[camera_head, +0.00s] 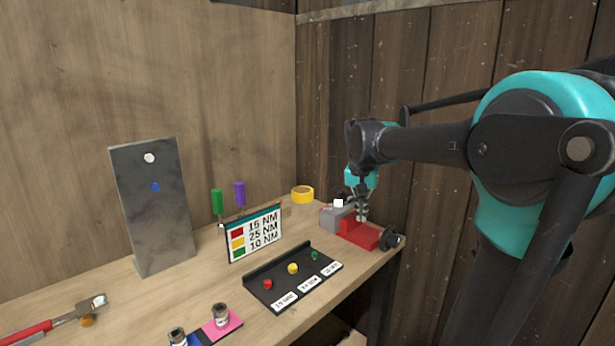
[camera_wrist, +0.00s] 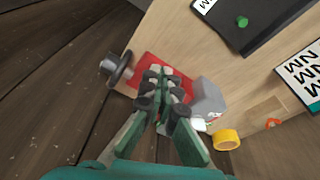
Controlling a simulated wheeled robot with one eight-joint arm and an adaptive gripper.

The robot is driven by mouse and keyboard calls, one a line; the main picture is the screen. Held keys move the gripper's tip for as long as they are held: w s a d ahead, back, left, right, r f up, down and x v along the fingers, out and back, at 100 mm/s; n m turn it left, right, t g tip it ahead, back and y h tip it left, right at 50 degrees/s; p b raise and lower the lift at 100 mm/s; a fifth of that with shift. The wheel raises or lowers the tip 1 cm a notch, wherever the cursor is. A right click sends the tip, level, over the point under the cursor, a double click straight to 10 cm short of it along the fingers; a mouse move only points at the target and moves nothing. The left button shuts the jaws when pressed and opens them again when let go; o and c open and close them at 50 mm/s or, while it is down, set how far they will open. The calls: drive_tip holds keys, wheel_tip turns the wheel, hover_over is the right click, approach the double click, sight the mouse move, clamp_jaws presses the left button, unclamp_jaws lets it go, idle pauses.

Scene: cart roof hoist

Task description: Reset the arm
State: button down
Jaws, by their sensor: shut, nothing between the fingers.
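My arm reaches in from the right in the head view. My gripper (camera_head: 362,212) hangs over a red and grey vise-like device (camera_head: 357,233) at the bench's right end. In the wrist view my gripper (camera_wrist: 163,78) has its fingers together with nothing seen between them, in front of the red part of the device (camera_wrist: 146,62). Whether the fingertips touch the device, I cannot tell. A small white piece (camera_head: 338,202) shows beside the fingers; it also shows in the wrist view (camera_wrist: 199,124).
A plank wall stands behind.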

drive_tip(key=s+d+f+n+t+y, duration=0.1)
drive_tip(key=s+d+f+n+t, duration=0.1)
drive_tip(key=s+f, duration=1.8)
wheel_tip(320, 180, down, 2)
drive_tip(key=shift+s+d+f+n, duration=0.1)
drive_tip(key=shift+s+d+n, duration=0.1)
drive_tip(key=shift+d+n, duration=0.75)
drive_tip(key=shift+a+n, duration=0.25)
